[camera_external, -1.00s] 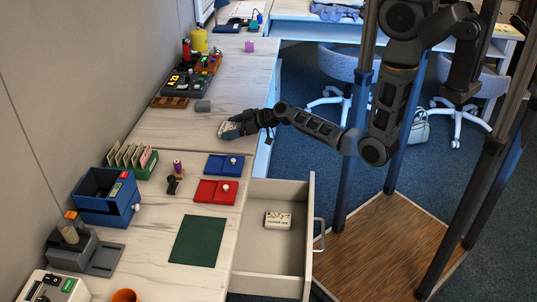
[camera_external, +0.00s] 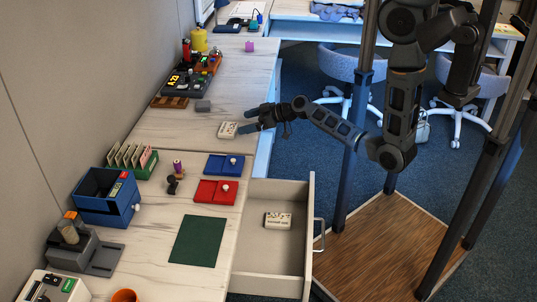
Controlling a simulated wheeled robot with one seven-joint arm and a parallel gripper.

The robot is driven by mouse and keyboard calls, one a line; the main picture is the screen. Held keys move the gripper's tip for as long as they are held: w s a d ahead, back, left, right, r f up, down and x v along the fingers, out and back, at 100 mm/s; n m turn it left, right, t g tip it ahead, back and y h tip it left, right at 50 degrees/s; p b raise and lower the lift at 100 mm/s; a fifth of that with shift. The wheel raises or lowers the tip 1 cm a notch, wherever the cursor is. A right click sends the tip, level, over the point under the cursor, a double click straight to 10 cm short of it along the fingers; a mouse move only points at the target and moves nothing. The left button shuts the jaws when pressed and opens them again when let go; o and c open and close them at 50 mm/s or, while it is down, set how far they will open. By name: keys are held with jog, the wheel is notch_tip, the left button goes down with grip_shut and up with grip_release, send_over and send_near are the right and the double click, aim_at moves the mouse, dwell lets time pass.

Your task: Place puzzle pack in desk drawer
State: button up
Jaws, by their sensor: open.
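A white pack with dark print (camera_external: 278,220) lies flat in the open desk drawer (camera_external: 258,261). The drawer is pulled out to the right of the desk, with its handle (camera_external: 319,234) on its front. A second small white pack (camera_external: 228,130) lies on the desktop, above the blue tray. I cannot read which one is the puzzle pack. My gripper (camera_external: 250,120) is open and empty, just right of the desktop pack and apart from it, near the desk's edge.
A blue tray (camera_external: 224,165) and a red tray (camera_external: 216,192) lie near the drawer. A green mat (camera_external: 199,241), a blue box (camera_external: 106,198) and a card rack (camera_external: 131,160) are on the desk.

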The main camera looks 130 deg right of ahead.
jog(key=shift+s+a+r, duration=0.2)
jog(key=shift+s+a, duration=0.05)
jog(key=shift+a, duration=0.1)
jog(key=w+a+f+n+t+y, duration=0.1)
jog(key=w+a+n, duration=0.15)
jog(key=a, duration=0.95)
jog(key=w+a+f+n+y, duration=0.1)
jog(key=w+a+y, duration=0.15)
jog(key=a, duration=0.85)
jog(key=s+a+r+n+t+y, duration=0.2)
jog(key=a+r, duration=0.5)
jog(key=a, duration=0.4)
jog(key=s+a+r+n+t+y, duration=0.2)
jog(key=s+a+r+n+y, duration=0.2)
jog(key=a+r, duration=0.4)
jog(key=a, duration=0.2)
jog(key=shift+s+a+r+t+y, duration=0.2)
jog(key=shift+s+a+t+y, duration=0.15)
jog(key=shift+a+t, duration=0.05)
